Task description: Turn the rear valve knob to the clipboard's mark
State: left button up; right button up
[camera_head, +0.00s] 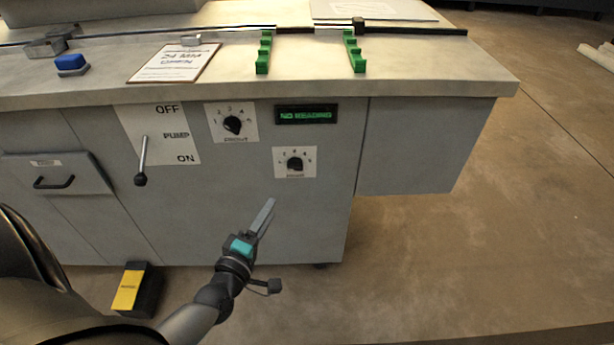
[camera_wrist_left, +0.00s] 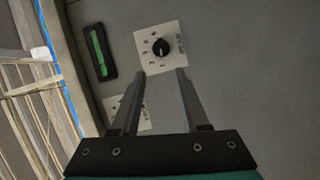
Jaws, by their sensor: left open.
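The rear valve knob (camera_head: 295,164) is black on a white numbered plate, low on the grey cabinet front below the display; its label is blurred and its exact setting is hard to read. My left gripper (camera_head: 269,206) is open and empty, below and left of this knob. In the left wrist view the knob (camera_wrist_left: 161,47) appears just beyond and between the two fingertips (camera_wrist_left: 164,72), apart from them. The clipboard (camera_head: 176,63) lies on the countertop at the left; its writing is too small to read surely. My right gripper is out of view.
A similar front knob (camera_head: 233,125) sits up and left of the rear one. The display (camera_head: 306,114) reads NO READING. Green brackets (camera_head: 355,52) stand on the countertop. A yellow-black box (camera_head: 136,289) stands on the floor.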

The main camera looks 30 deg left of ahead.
aim_at(295, 170)
pick_arm(q)
jog(key=w+b, duration=0.1)
jog(key=w, duration=0.3)
jog(key=w+a+b, duration=0.1)
jog(key=w, duration=0.3)
jog(key=w+a+f+b, duration=0.1)
jog(key=w+b, duration=0.1)
jog(key=w, duration=0.2)
jog(key=shift+w+a, duration=0.1)
jog(key=shift+w, duration=0.2)
jog(key=shift+w+a+b, duration=0.15)
jog(key=shift+w+b, duration=0.15)
jog(key=shift+w, duration=0.65)
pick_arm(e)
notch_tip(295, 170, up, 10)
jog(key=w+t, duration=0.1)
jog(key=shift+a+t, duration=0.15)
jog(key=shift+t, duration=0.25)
pick_arm(q)
grip_shut()
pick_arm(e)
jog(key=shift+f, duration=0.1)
